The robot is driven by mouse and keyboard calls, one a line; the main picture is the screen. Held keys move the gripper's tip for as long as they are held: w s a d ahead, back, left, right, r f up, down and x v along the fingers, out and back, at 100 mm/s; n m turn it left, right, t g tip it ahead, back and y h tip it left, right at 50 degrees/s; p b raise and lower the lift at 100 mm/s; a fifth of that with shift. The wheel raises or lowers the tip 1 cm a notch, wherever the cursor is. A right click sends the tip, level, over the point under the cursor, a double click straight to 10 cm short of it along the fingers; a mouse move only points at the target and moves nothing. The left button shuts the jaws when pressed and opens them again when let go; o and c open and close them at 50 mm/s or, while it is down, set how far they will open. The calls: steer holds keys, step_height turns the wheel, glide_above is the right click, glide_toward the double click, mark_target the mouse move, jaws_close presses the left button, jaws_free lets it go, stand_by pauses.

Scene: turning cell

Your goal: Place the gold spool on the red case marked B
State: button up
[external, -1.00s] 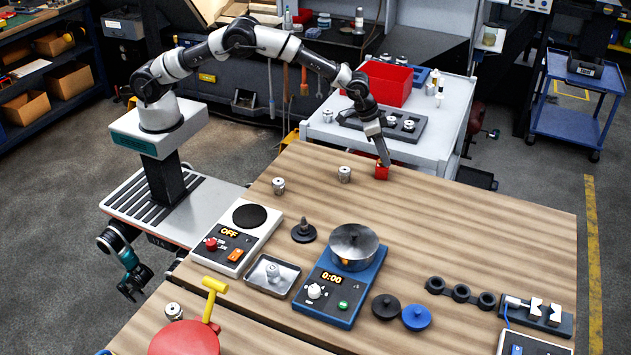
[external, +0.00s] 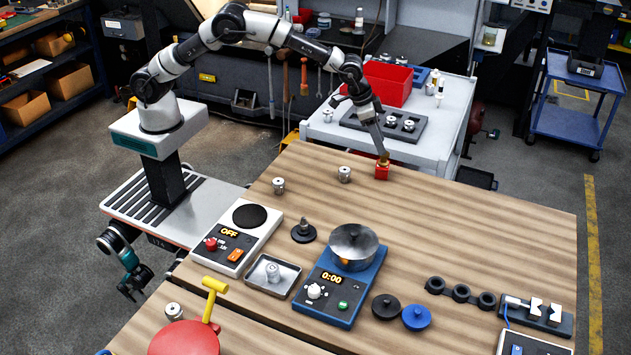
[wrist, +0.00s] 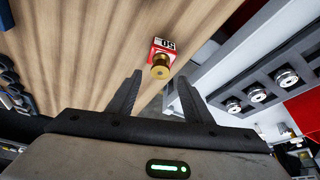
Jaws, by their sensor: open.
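The red case (external: 382,174) stands at the far edge of the wooden table. In the wrist view the red case (wrist: 156,47) shows a white label with dark characters that I cannot read surely. The gold spool (wrist: 160,69) appears to sit upright on top of it; in the external view the spool (external: 384,161) shows just below my fingers. My gripper (wrist: 160,77) is open, with the spool beyond and between its fingertips. In the external view my gripper (external: 382,150) is just above the spool and holds nothing.
A grey cart with a dark tray (external: 408,126) of silver spools and a red bin (external: 388,84) stands behind the table edge. Two silver spools (external: 344,174) (external: 278,185) stand to the left. The table right of the case is clear.

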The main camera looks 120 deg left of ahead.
steer(key=s+d+f+v, duration=0.1)
steer(key=s+d+v, duration=0.15)
steer(key=v, duration=1.35)
steer(key=s+d+r+m+t+h, duration=0.1)
steer(key=s+d+r, duration=0.3)
steer(key=s, duration=0.2)
steer(key=s+d+r+m, duration=0.1)
steer(key=s+d+r, duration=0.3)
steer(key=s, duration=0.3)
steer(key=s+d+m+p, duration=0.1)
steer(key=s+d, duration=0.2)
steer(key=s, duration=0.8)
steer(key=s+d+m+p, duration=0.1)
steer(key=s+d, duration=0.3)
steer(key=s, duration=0.7)
steer(key=shift+s+d+f+h+p, duration=0.25)
steer(key=shift+s+f+h+p, duration=0.1)
steer(key=shift+f+h+p, duration=0.15)
